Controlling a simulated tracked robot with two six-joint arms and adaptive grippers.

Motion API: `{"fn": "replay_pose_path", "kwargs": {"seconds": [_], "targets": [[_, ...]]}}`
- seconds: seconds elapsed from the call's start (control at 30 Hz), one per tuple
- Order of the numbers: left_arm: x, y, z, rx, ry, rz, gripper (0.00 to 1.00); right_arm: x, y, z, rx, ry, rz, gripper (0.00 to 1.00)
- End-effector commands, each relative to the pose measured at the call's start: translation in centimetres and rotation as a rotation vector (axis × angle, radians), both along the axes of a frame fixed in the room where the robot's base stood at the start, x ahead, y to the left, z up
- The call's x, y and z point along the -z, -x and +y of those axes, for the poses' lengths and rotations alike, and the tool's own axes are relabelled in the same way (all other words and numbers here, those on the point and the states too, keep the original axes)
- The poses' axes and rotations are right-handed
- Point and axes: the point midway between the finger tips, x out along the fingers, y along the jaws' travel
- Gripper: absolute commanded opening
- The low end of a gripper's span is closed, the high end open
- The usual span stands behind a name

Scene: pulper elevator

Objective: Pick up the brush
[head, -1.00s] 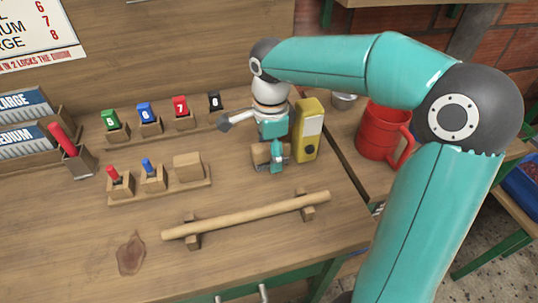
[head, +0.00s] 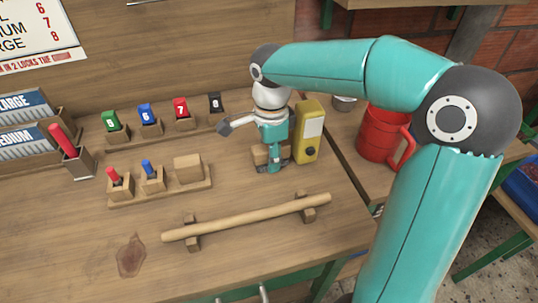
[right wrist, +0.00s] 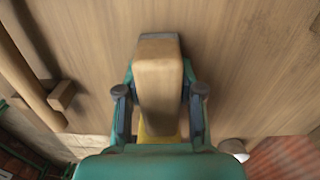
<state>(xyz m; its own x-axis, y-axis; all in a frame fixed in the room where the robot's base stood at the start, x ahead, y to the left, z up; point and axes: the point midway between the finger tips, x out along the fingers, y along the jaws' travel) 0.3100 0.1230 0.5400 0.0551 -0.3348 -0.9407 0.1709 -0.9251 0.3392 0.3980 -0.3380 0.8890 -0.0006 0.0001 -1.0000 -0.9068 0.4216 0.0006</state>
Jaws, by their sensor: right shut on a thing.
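The brush appears to be the light wooden block (head: 260,155) on the bench, in front of the yellow box. In the right wrist view, the block (right wrist: 159,80) lies lengthwise between both fingers, with a dark grey strip at its far end. My right gripper (head: 272,165) points down and is shut on this block. It hides part of the block in the head view, and I cannot tell whether the block is clear of the bench. Bristles are not clearly visible. My left gripper is not in view.
The yellow box (head: 308,130) stands close to the right of my gripper. A red jug (head: 380,132) is farther right. A wooden rod (head: 245,217) lies on two supports in front. Racks with numbered coloured tags (head: 147,114) and a small wooden block (head: 188,168) are to the left.

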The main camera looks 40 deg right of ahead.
Motion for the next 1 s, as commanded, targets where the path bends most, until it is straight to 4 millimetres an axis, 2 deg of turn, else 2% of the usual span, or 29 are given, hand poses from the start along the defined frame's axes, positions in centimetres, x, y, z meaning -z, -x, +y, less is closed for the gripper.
{"fn": "replay_pose_path", "kwargs": {"seconds": [0.17,0.37,1.0], "targets": [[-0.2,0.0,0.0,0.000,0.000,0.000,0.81,-0.8,-0.1,0.0,-0.001,0.000,-0.002,0.00],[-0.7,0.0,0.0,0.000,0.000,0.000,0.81,-3.1,-0.1,0.0,-0.001,0.000,-0.004,0.00],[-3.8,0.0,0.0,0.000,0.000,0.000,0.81,-16.6,-0.2,0.1,-0.002,0.000,-0.003,0.00]]}}
